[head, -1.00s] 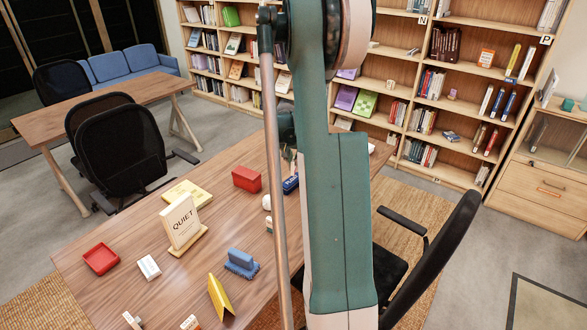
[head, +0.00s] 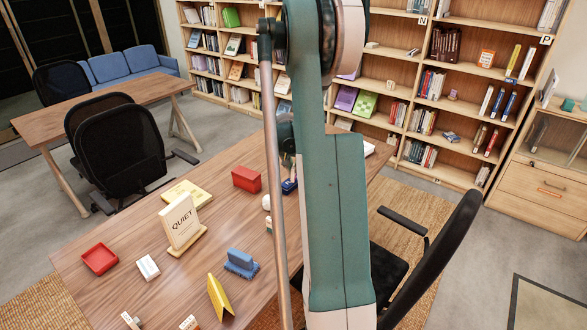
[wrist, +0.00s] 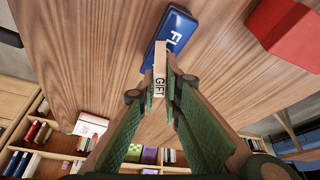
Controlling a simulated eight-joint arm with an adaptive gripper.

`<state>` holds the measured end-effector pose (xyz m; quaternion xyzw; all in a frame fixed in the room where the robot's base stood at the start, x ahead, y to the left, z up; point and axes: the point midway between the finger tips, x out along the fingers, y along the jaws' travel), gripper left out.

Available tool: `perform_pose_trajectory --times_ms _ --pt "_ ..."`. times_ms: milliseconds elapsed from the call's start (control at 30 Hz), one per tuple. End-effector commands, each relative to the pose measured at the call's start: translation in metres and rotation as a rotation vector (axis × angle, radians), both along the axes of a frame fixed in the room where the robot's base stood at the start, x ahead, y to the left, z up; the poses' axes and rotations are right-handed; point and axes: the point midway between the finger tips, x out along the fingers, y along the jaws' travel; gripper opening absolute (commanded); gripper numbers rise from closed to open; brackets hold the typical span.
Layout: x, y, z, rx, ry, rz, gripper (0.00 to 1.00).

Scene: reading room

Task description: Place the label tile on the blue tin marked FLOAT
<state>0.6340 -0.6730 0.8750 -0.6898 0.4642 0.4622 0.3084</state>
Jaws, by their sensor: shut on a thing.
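My gripper (wrist: 165,88) is shut on a small pale tile (wrist: 159,62) with dark letters that read GIFT. The blue tin (wrist: 178,30) lies just beyond the tile in the wrist view, with white letters starting "FL" on it; the tile hides the rest. The tile overlaps the tin's near end in the picture. I cannot tell whether they touch. In the head view the blue tin (head: 289,187) is partly hidden behind my arm, and my gripper is mostly hidden there.
A red box (head: 246,179) stands just left of the blue tin; it also shows in the wrist view (wrist: 290,28). On the wooden table (head: 130,236) are a QUIET sign (head: 181,222), a red tray (head: 100,258), a yellow folded stand (head: 220,297) and a blue holder (head: 241,262).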

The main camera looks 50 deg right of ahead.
Motion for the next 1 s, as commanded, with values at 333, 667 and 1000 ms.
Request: perform_pose_trajectory --times_ms 333,667,1000 --pt "0.000 0.000 0.000 0.000 0.000 0.000 0.24" --pt "0.000 0.001 0.006 0.000 0.000 0.000 0.24" --pt "-0.005 0.013 0.037 0.000 0.000 0.001 0.24"
